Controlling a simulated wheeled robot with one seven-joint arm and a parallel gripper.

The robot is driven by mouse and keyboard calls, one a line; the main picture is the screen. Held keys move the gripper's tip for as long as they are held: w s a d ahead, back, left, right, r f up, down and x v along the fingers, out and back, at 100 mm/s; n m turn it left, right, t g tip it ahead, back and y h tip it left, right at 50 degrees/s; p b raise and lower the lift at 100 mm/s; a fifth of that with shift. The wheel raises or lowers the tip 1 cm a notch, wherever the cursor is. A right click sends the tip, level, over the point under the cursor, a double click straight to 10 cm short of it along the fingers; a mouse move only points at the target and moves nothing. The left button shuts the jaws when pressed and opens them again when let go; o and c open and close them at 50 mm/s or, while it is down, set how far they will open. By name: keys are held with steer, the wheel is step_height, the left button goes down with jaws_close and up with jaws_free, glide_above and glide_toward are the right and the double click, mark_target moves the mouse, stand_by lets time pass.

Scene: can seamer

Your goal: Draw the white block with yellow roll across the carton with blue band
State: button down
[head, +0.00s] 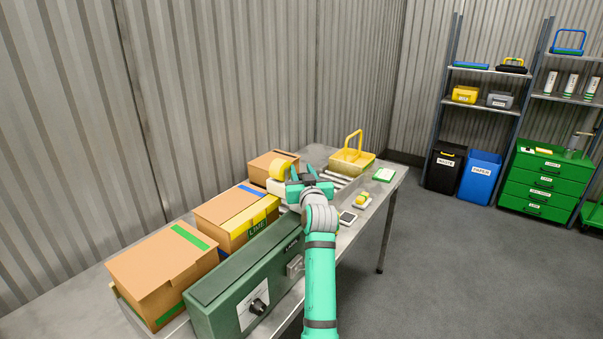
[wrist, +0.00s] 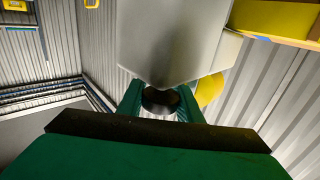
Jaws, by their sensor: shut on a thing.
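My gripper (head: 302,180) is shut on the white block (head: 279,189) and holds it at the far right end of the middle carton. The yellow roll (head: 279,171) sits on the block's far left side. In the wrist view the pale block (wrist: 175,40) fills the space above my fingers (wrist: 160,100), with the roll (wrist: 209,89) partly hidden behind it. The carton with blue band (head: 222,212) stands left of my gripper.
A carton with green band (head: 150,270) stands in front left, and a small carton (head: 262,160) behind. A dark green machine (head: 235,290) with a knob stands along the near side. A yellow basket (head: 352,160) and small items (head: 361,200) lie right.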

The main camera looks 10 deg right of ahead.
steer(key=shift+d, duration=0.15)
steer(key=c, duration=1.4)
jaws_free()
steer(key=shift+f, duration=0.1)
steer(key=shift+o, duration=0.6)
steer(key=shift+s, duration=0.1)
steer(key=s, duration=1)
steer(key=shift+s, duration=0.4)
